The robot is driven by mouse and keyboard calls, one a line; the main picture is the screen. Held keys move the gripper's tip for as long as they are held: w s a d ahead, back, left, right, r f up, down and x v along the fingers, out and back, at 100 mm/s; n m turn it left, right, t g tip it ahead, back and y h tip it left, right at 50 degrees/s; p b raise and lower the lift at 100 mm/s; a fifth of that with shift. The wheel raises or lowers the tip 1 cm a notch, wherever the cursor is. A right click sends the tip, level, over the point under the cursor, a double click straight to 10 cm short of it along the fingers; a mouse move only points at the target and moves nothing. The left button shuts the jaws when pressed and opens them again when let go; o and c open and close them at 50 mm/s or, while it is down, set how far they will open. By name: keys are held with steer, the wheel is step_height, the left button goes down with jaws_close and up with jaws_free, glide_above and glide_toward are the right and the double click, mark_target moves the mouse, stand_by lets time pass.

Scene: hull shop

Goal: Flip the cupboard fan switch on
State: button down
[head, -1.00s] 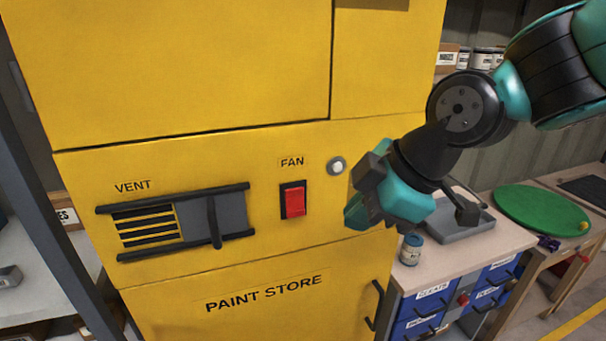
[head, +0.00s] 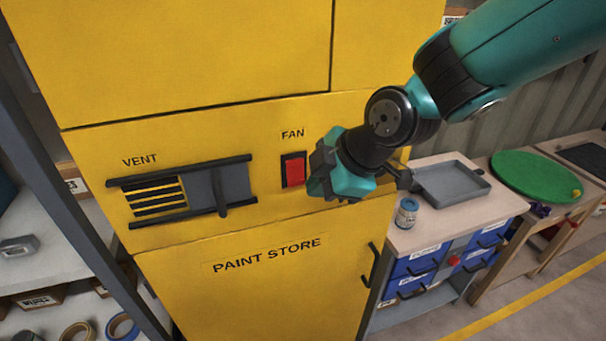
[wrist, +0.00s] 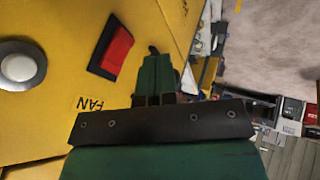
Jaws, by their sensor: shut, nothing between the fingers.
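The fan switch (head: 293,170) is a red rocker in a black frame on the yellow paint store cupboard (head: 290,225), under the label FAN. It also shows in the wrist view (wrist: 113,52), left of the fingers. My gripper (head: 318,178) is just right of the switch in the head view, in front of the cupboard face. Its fingers (wrist: 160,75) are together with nothing between them. I cannot tell whether they touch the switch or panel; the switch appears clear of them in the wrist view.
A vent slider (head: 218,192) with a dark handle is left of the switch. A round white button or lamp (wrist: 18,68) sits near the FAN label. A bench with a grey tray (head: 450,181) and a small tin (head: 407,213) stands right of the cupboard.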

mark_target(302, 180)
steer(key=w+f+p, duration=0.1)
steer(key=w+a+f+p, duration=0.1)
steer(key=w, duration=0.1)
steer(key=w+a, duration=0.1)
steer(key=shift+w+a+f+p, duration=0.25)
steer(key=shift+w+f+p, duration=0.15)
steer(key=shift+f, duration=0.1)
steer(key=b, duration=0.3)
steer(key=shift+w+f+t, duration=0.25)
steer(key=shift+f+t, duration=0.05)
steer(key=shift+f, duration=0.1)
steer(key=shift+r+p, duration=0.45)
steer(key=shift+p, duration=0.05)
steer(key=shift+r, duration=0.1)
